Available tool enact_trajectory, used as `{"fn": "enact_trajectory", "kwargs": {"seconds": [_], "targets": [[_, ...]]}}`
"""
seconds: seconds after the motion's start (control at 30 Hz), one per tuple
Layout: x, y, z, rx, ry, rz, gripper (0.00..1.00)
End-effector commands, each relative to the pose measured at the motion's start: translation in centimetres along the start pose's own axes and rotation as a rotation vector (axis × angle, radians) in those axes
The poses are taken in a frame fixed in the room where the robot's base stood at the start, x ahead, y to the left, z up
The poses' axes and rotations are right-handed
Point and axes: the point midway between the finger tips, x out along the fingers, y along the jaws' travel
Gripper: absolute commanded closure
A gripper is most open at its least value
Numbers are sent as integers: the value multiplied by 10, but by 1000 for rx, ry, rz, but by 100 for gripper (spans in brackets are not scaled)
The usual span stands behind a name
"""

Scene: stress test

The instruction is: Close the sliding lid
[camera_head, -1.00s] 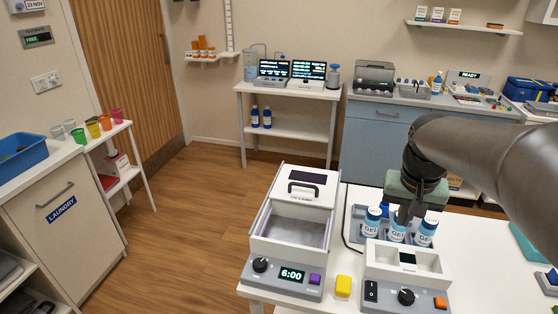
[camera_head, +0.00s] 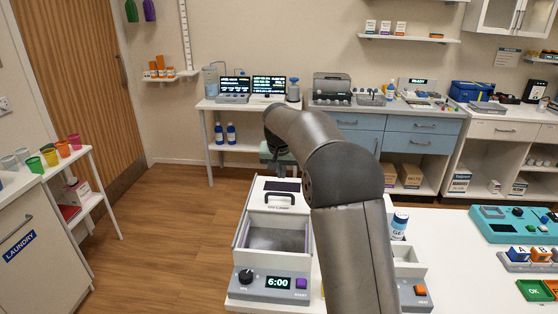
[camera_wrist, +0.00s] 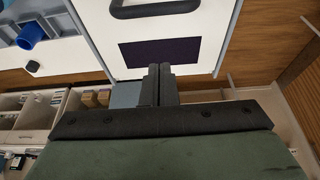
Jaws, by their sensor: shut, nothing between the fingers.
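The white box (camera_head: 240,240) with the 6:00 display stands at the table's near left. Its sliding lid (camera_head: 262,207) sits over the far part, and the grey inside shows open at the near part. The lid has a black handle (camera_head: 281,197) and a dark panel (camera_head: 283,185); both also show in the wrist view, the handle (camera_wrist: 155,9) and the panel (camera_wrist: 190,51). My gripper (camera_wrist: 159,70) is shut and empty, its fingertips at the panel's far end; contact cannot be told.
Floor is clear left of the box.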

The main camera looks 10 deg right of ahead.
Motion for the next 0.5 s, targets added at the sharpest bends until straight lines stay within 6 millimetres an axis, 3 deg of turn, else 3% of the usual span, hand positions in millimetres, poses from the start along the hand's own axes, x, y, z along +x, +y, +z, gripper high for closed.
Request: {"fn": "enact_trajectory", "kwargs": {"seconds": [0.1, 0.3, 0.5], "targets": [[24, 0, 1, -1, -4, 2, 100], [15, 0, 29, -1, 0, 0, 100], [14, 0, 39, 0, 0, 0, 100]]}}
